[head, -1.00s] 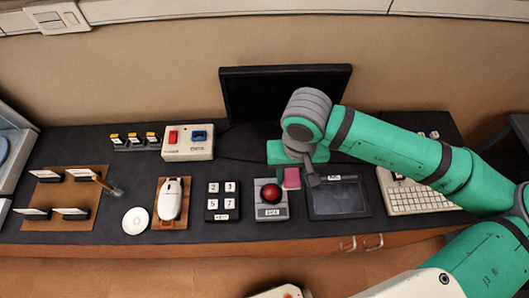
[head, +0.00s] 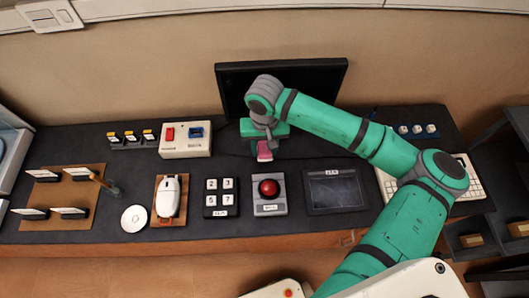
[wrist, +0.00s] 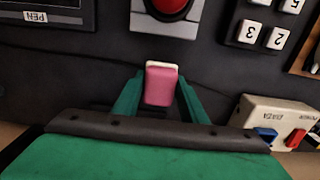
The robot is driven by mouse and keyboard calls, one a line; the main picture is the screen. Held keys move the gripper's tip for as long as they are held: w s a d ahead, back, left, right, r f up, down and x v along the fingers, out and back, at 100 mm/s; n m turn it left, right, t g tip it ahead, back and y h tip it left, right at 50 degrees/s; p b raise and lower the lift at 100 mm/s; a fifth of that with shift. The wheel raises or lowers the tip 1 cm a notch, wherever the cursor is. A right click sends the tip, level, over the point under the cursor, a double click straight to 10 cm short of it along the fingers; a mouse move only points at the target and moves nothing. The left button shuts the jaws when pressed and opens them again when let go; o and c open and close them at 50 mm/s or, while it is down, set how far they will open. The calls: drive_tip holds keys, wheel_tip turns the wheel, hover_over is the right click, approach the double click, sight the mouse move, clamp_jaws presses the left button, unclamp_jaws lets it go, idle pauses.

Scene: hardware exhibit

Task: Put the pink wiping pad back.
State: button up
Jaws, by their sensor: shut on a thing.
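The pink wiping pad (head: 264,152) is held in my gripper (head: 265,143) over the dark counter, behind the red button box. In the wrist view the pad (wrist: 161,86) is pink with a pale layer at its far end. It sits between the two green fingers of my gripper (wrist: 160,95), which are shut on it. The dark tablet (head: 335,190) lies flat at the right of the button box, with nothing on it. I cannot tell how high the pad is above the counter.
The red button box (head: 269,209) and number keypad (head: 221,198) stand in front. A switch box (head: 186,140) is to the left, the black monitor (head: 230,80) behind, and a keyboard (head: 462,190) to the right.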

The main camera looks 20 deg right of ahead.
sight(264, 154)
drive_tip(key=shift+f, duration=1.55)
drive_tip(key=o, duration=1)
drive_tip(key=shift+f, duration=0.15)
wheel_tip(264, 154, up, 12)
drive_tip(key=shift+r, duration=0.2)
